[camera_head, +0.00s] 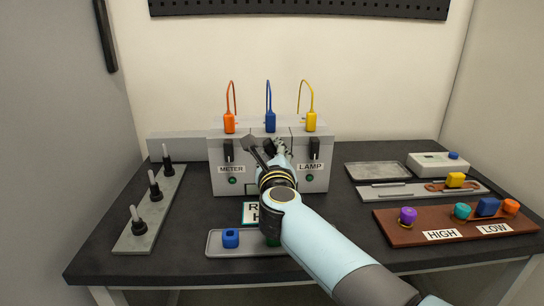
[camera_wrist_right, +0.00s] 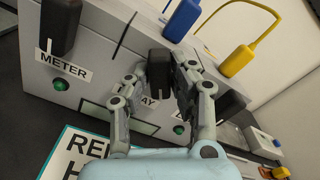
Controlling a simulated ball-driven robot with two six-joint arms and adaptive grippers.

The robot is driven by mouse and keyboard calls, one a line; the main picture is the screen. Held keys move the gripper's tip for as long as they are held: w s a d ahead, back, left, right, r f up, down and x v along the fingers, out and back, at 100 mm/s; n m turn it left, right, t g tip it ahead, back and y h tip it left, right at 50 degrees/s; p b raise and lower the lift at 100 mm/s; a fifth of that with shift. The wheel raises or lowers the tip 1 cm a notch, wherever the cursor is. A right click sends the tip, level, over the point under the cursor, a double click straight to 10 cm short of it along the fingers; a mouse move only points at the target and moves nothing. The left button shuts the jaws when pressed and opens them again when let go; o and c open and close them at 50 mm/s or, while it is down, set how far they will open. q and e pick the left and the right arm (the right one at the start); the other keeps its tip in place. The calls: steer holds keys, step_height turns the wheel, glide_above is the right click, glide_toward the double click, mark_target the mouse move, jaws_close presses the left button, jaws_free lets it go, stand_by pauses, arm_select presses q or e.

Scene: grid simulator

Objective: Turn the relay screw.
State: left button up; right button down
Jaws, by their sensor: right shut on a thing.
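The grey box (camera_head: 312,181) stands at the back middle of the table with METER, relay and LAMP positions. The relay screw (camera_wrist_right: 160,72) is a black upright block on the box front, between the METER and LAMP ones. Its label is partly covered; only "AY" shows. My right gripper (camera_head: 266,150) reaches the box front from the lower right. In the wrist view its fingers (camera_wrist_right: 157,84) are on either side of the relay screw, shut on it. In the head view the gripper mostly hides the screw. My left gripper is not in view.
Orange, blue (camera_head: 270,121) and yellow plugs with looped wires stand on the box. A grey plate (camera_head: 135,226) with several black pegs lies left. A tray (camera_head: 217,248) with a blue block is in front. A brown board (camera_head: 393,232) marked HIGH and LOW lies right.

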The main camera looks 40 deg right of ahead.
steer(key=m, duration=0.1)
steer(key=m+b, duration=0.1)
steer(key=m, duration=0.1)
steer(key=shift+f+m, duration=0.2)
steer(key=shift+m, duration=0.1)
steer(key=shift+m+b, duration=0.85)
steer(key=shift+m, duration=0.75)
steer(key=c, duration=1.2)
jaws_free()
steer(key=shift+r, duration=0.15)
steer(key=shift+o, duration=0.2)
steer(key=v, duration=0.7)
steer(key=shift+s, duration=0.3)
steer(key=shift+a, duration=0.1)
